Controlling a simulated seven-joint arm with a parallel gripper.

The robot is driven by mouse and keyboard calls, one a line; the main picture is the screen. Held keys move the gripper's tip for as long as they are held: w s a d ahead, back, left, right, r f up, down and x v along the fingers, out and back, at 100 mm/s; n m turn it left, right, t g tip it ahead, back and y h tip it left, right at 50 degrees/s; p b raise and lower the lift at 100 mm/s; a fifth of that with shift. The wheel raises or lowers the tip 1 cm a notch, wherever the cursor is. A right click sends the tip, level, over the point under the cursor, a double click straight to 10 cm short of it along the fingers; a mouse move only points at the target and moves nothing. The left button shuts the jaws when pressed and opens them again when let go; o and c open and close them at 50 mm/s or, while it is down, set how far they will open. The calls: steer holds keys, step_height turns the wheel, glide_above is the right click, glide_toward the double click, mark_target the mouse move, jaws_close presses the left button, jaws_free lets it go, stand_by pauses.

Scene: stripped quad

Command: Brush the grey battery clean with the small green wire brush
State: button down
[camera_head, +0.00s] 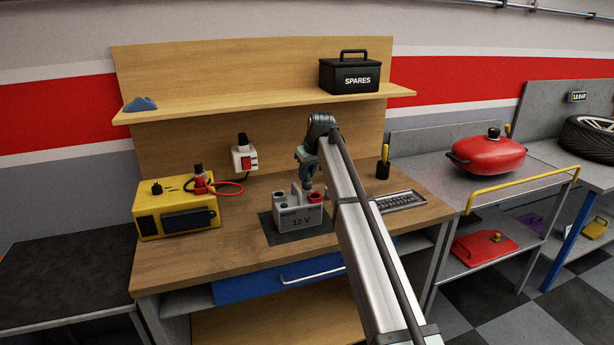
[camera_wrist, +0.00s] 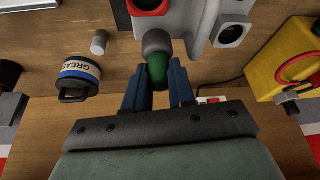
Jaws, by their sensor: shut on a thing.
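The grey battery (camera_head: 291,216), marked 12 V, stands upright on a dark mat on the workbench. It has a red ring around one terminal and a handle on top. In the wrist view the battery (camera_wrist: 190,22) fills the top, with a red-ringed and a black-ringed socket showing. My gripper (camera_wrist: 158,75) is shut on the small green wire brush (camera_wrist: 157,72), between its blue fingers. A rounded grey end beyond the green part lies close to the battery; I cannot tell whether it touches. In the head view my gripper (camera_head: 306,180) is just above and behind the battery, and the brush is hard to make out.
A yellow charger (camera_head: 160,226) with red leads stands left on the workbench (camera_head: 235,255). A grease tin (camera_wrist: 78,77) and a small grey cylinder (camera_wrist: 99,42) stand near my gripper. A slotted tray (camera_head: 398,201) lies right. A shelf (camera_head: 225,107) with a SPARES box (camera_head: 349,74) hangs above.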

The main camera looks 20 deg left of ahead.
steer(key=shift+r, duration=3.15)
steer(key=shift+w+a+r+m, duration=0.15)
steer(key=shift+w+m, duration=0.2)
steer(key=shift+m, duration=0.25)
steer(key=shift+s+d+m+h, duration=0.15)
steer(key=shift+d+m+h, duration=0.15)
steer(key=s+d+f+m+t+h, duration=0.15)
steer(key=s+d+f, duration=0.5)
steer(key=d, duration=0.75)
steer(key=s+d+f+m, duration=0.3)
steer(key=s+d+f, duration=0.3)
steer(key=d, duration=0.9)
steer(key=s+d+f+m+h, duration=0.15)
steer(key=s+d+f, duration=0.25)
steer(key=d+f, duration=0.7)
steer(key=d+m, duration=0.3)
steer(key=d, duration=1.5)
steer(key=shift+s+d, duration=0.25)
steer(key=shift+s, duration=0.05)
